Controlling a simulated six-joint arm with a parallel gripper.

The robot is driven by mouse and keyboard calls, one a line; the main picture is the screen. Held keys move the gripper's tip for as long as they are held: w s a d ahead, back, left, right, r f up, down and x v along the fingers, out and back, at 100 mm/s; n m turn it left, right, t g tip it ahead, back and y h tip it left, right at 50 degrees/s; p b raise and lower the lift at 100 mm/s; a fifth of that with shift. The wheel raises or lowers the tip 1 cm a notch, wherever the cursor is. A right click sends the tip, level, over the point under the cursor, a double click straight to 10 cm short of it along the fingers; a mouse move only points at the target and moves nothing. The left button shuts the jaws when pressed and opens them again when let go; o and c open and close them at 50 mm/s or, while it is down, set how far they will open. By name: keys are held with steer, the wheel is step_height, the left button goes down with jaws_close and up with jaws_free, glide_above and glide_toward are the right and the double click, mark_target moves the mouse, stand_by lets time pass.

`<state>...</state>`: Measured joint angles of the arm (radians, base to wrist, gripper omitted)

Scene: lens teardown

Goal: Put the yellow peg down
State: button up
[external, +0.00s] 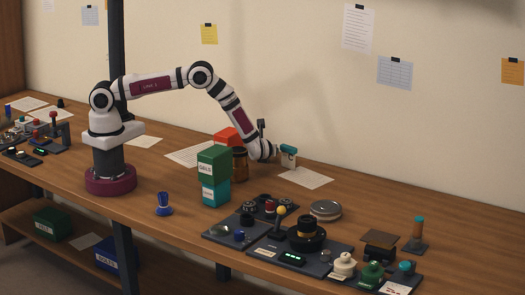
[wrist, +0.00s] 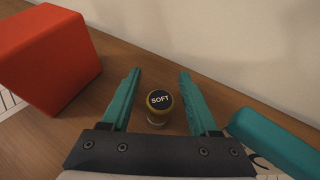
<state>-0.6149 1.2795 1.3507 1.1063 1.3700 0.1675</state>
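A short yellow-olive peg (wrist: 158,115) with a black top marked SOFT stands upright on the wooden table in the wrist view. My gripper (wrist: 161,76) has its two teal fingers spread wide, one on each side of the peg. Clear gaps show between the peg and both fingers, so nothing is held. In the external view my gripper (external: 268,157) is low over the back of the table. I cannot make out its fingers or this peg there.
A red-orange box (wrist: 50,55) is close on the left; it also shows in the external view (external: 228,135). A teal bar-shaped thing (wrist: 275,142) is close on the right. Stacked green (external: 214,163) and teal boxes and a brown jar (external: 240,164) stand in front.

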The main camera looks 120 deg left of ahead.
steer(key=shift+r, duration=0.15)
steer(key=v, duration=0.3)
steer(key=shift+w+d, duration=0.1)
steer(key=shift+w, duration=0.1)
step_height(320, 180, up, 7)
steer(key=shift+s, duration=0.15)
steer(key=shift+r, duration=0.25)
steer(key=s+d+r+n+t+h, duration=0.1)
steer(key=s+d+r+n+h, duration=0.1)
steer(key=d+r, duration=0.7)
steer(key=s+d+r+n+t+h, duration=0.25)
steer(key=d+r, duration=0.25)
steer(key=d, duration=0.7)
steer(key=s+d+n+t+h, duration=0.1)
steer(key=s+d+h, duration=0.1)
steer(key=s+d, duration=0.4)
steer(key=s+d+f+n+t+h, duration=0.1)
steer(key=s+d+h, duration=0.2)
steer(key=d, duration=0.9)
steer(key=s, duration=0.3)
steer(key=shift+f+h, duration=0.2)
steer(key=shift+h, duration=0.15)
